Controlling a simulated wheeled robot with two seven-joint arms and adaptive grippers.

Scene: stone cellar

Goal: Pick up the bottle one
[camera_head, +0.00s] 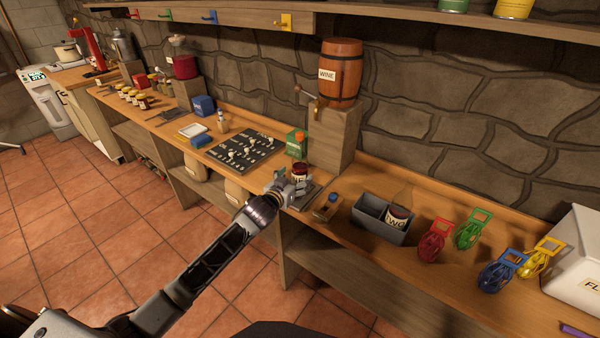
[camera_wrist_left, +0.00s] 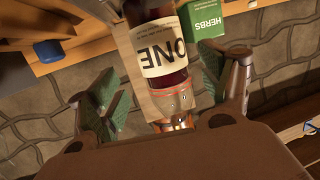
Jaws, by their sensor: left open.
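Bottle one is a dark bottle (camera_head: 300,170) with a pale label, on the bench just right of the black board. In the left wrist view, bottle one (camera_wrist_left: 162,45) shows its label reading "ONE" upside down. My left gripper (camera_head: 285,187) reaches in over the front edge of the bench, right at the bottle. In the left wrist view its open fingers (camera_wrist_left: 160,100) stand either side of the bottle, with gaps between the green pads and the glass. My right gripper is not in view.
A green herbs box (camera_head: 296,144) stands behind the bottle, and it also shows in the wrist view (camera_wrist_left: 218,32). A grey divided bin (camera_head: 373,228) holds another bottle (camera_head: 397,216).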

